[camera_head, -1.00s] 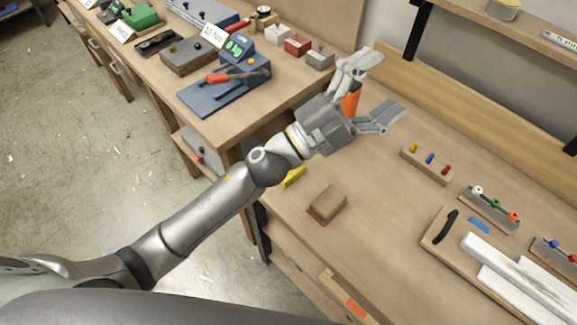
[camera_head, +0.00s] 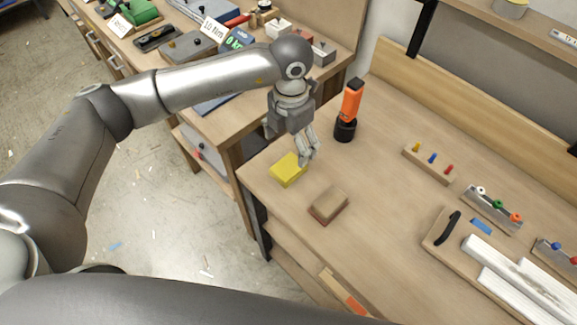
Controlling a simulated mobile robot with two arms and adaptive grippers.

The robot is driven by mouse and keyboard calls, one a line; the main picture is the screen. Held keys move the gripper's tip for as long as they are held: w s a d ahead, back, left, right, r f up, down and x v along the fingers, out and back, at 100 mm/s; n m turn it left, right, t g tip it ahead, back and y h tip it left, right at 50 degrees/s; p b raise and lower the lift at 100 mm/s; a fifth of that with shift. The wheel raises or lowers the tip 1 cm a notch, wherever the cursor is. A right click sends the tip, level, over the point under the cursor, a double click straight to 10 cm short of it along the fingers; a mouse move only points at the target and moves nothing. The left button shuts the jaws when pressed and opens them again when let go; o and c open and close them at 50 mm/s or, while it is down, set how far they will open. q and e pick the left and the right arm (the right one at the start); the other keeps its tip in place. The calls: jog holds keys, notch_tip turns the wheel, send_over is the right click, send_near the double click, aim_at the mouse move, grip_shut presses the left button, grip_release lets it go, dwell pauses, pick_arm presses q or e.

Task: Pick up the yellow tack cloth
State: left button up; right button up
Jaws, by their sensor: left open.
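The yellow tack cloth (camera_head: 286,171) lies flat on the wooden bench top near its left front corner. My left gripper (camera_head: 308,160) points down just above and beside the right side of the cloth. It is open, seen nearly edge-on, with nothing visible between its fingers. I cannot tell whether a fingertip touches the cloth. My right gripper is not in view.
A brown block (camera_head: 328,205) lies close in front of the cloth. An orange and black tool (camera_head: 347,110) stands upright behind the gripper. A small peg rack (camera_head: 428,164) and a tray with white strips (camera_head: 515,270) are at right. The bench middle is clear.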

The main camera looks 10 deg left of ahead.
pick_arm(q)
jog(key=p, duration=0.1)
send_over(288, 166)
jog(key=f, duration=0.5)
jog(key=shift+s+d+f, duration=0.1)
jog(key=shift+s+d, duration=0.1)
jog(key=shift+d, duration=0.05)
jog(key=shift+f+p, duration=0.35)
jog(key=shift+p, duration=0.05)
jog(key=f+p, duration=0.1)
jog(key=f, duration=0.2)
jog(key=shift+w+a+f+p, duration=0.15)
jog(key=shift+a+f+p, duration=0.05)
jog(key=shift+f+p, duration=0.15)
jog(key=shift+f, duration=0.45)
jog(key=c, duration=1)
jog(key=shift+r, duration=0.1)
